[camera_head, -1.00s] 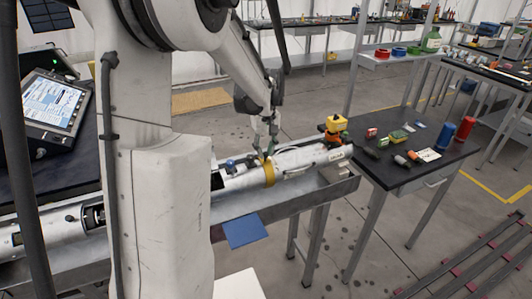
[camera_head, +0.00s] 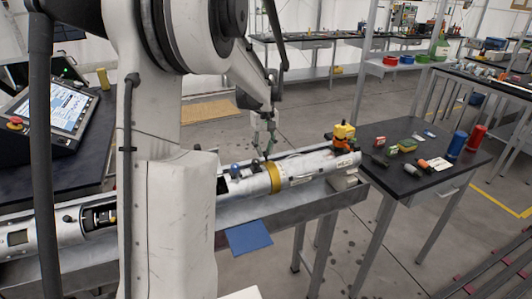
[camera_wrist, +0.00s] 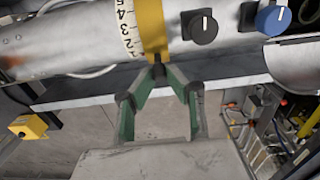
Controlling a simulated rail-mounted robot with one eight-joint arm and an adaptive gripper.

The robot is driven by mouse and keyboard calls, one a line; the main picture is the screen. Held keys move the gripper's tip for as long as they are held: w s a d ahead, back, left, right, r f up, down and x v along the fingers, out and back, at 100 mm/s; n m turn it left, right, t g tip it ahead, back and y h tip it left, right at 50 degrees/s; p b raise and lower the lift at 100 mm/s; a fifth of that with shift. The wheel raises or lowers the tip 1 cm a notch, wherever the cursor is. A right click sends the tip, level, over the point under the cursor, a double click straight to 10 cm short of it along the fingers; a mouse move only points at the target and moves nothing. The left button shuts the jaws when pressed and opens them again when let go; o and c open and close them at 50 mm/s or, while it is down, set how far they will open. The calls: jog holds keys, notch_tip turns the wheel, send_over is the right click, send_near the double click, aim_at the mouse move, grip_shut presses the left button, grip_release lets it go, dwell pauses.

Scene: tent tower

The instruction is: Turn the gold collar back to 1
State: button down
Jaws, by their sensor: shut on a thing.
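The gold collar (camera_head: 274,178) is a band around the white and grey tube (camera_head: 318,165). In the wrist view the collar (camera_wrist: 152,28) crosses the tube beside a white scale (camera_wrist: 128,28) with black numbers; 5, 4, 3 and 2 can be made out, and the lower figures are small. My gripper (camera_wrist: 158,76) has its green fingers converging at the collar's lower edge in that view, shut on a small dark part there, which the fingertips partly hide. In the head view my gripper (camera_head: 265,156) is at the collar's upper side. Which number the collar marks is unclear.
A black knob (camera_wrist: 203,27) and a blue knob (camera_wrist: 273,19) sit on the tube beside the collar. The tube lies in a metal trough (camera_head: 300,204). A yellow and orange device (camera_head: 343,135) stands at its right end. A dark table (camera_head: 400,150) with small items is to the right.

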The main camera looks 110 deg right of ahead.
jog(key=shift+d+f, duration=0.15)
jog(key=shift+d, duration=0.1)
jog(key=c, duration=2.1)
grip_release()
jog(key=shift+c, duration=0.2)
jog(key=o, duration=0.4)
jog(key=shift+d+f, duration=0.15)
jog(key=shift+d, duration=0.05)
jog(key=shift+a, duration=0.2)
notch_tip(320, 180, up, 12)
jog(key=shift+r, duration=0.15)
